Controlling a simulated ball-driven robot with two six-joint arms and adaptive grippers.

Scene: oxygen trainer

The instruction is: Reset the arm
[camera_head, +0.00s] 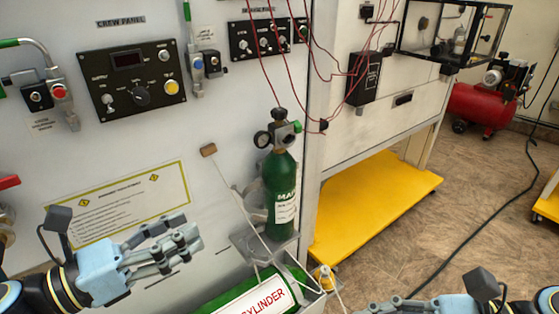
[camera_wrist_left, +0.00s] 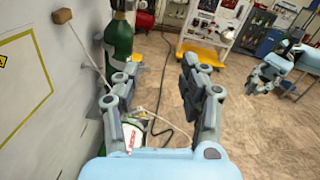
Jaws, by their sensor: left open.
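My left gripper (camera_head: 188,238) is in front of the white panel wall, below the printed notice and left of the green cylinder. Its grey fingers are apart, with nothing between them; they also show spread in the left wrist view (camera_wrist_left: 160,92). My right gripper (camera_head: 400,305) shows only partly at the bottom edge of the head view, so its jaws cannot be judged. The green gas cylinder (camera_head: 282,190) stands upright in a bracket on the wall, with a gauge and valve on top. It also shows in the left wrist view (camera_wrist_left: 118,40), beyond the left fingers.
A crew panel (camera_head: 128,80) with knobs is on the wall. A wooden-ended rod (camera_head: 209,150) sticks out near the cylinder. A yellow shelf (camera_head: 375,200), red compressor (camera_head: 485,105) and floor cable (camera_head: 470,235) lie right.

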